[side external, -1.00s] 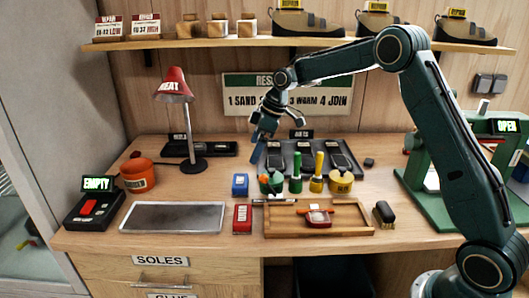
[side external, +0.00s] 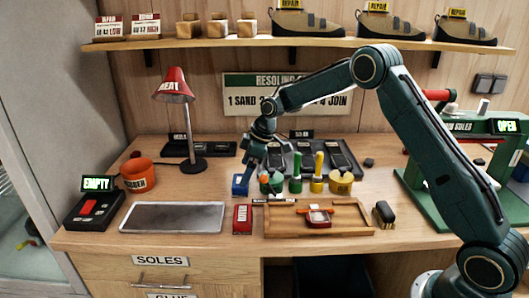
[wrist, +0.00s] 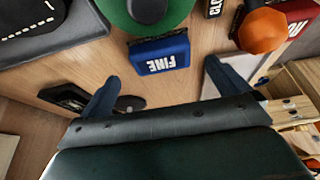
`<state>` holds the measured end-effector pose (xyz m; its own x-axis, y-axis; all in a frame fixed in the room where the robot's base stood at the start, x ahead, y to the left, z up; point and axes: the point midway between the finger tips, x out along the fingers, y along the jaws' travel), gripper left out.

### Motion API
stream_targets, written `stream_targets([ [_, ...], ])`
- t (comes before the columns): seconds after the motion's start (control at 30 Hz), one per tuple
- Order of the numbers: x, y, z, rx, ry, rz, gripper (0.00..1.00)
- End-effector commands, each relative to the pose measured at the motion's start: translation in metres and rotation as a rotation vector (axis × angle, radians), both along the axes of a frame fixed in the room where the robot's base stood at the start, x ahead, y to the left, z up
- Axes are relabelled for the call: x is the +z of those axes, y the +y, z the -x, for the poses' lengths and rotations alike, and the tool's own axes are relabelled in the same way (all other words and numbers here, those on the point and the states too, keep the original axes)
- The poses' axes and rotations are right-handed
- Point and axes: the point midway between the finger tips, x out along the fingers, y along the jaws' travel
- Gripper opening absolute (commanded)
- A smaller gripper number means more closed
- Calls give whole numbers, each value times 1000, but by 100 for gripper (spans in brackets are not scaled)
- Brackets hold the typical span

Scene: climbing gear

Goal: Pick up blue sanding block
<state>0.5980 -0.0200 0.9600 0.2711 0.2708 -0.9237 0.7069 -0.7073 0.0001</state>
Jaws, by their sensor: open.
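The blue sanding block (side external: 240,185) stands on the bench left of the glue pots in the side view. In the wrist view the blue block (wrist: 158,54) shows a white FINE label and lies just beyond the gap between my fingertips. My gripper (side external: 249,177) points down close to the block in the side view, partly overlapping its right edge. In the wrist view my gripper (wrist: 162,76) has its two fingers wide apart with nothing between them. I cannot tell whether a finger touches the block.
A red block (side external: 242,219) lies in front of the blue one. A green pot (side external: 270,183) stands close to its right, with brushes beyond. A wooden tray (side external: 352,231) is front right and a grey metal plate (side external: 172,217) front left. The lamp (side external: 190,130) stands behind.

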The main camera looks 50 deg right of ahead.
Motion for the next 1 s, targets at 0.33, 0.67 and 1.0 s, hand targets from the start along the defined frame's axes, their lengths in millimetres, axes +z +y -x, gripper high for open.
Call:
stream_targets([
  [0.33,-36,10,-8,0,1,1,100],
  [0.67,-39,12,-9,0,0,1,100],
  [1.0,-39,12,-9,0,1,1,86],
])
